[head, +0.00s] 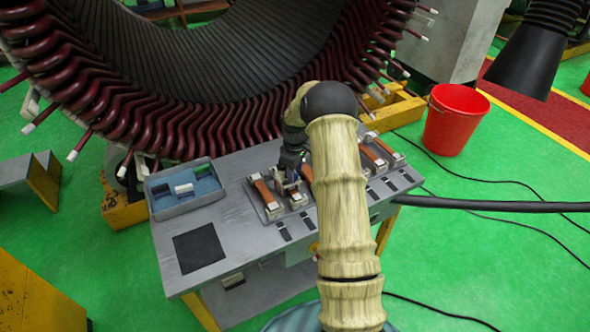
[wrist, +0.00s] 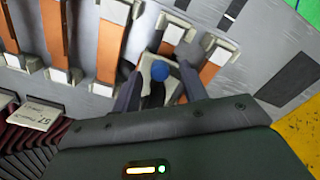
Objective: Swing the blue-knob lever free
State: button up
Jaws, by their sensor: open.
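In the wrist view, the round blue knob (wrist: 161,72) of the lever sits against a pale block on the workbench. My gripper (wrist: 158,78) is open, with its dark fingers on either side of the knob. I cannot tell whether either finger touches it. Most of the lever is hidden behind the knob and my gripper. In the head view, my gripper (head: 292,165) is low over the fixture on the bench (head: 225,225), and my pale arm covers part of it. The blue knob cannot be made out there.
Copper bars with silver end blocks (wrist: 108,50) stand in a row beside the lever. A blue-lined tray (head: 178,209) and a black pad (head: 198,248) lie on the left of the bench. The large stator (head: 200,60) rises close behind. A red bucket (head: 452,125) stands right.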

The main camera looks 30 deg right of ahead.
jog(key=shift+f, duration=0.3)
grip_shut()
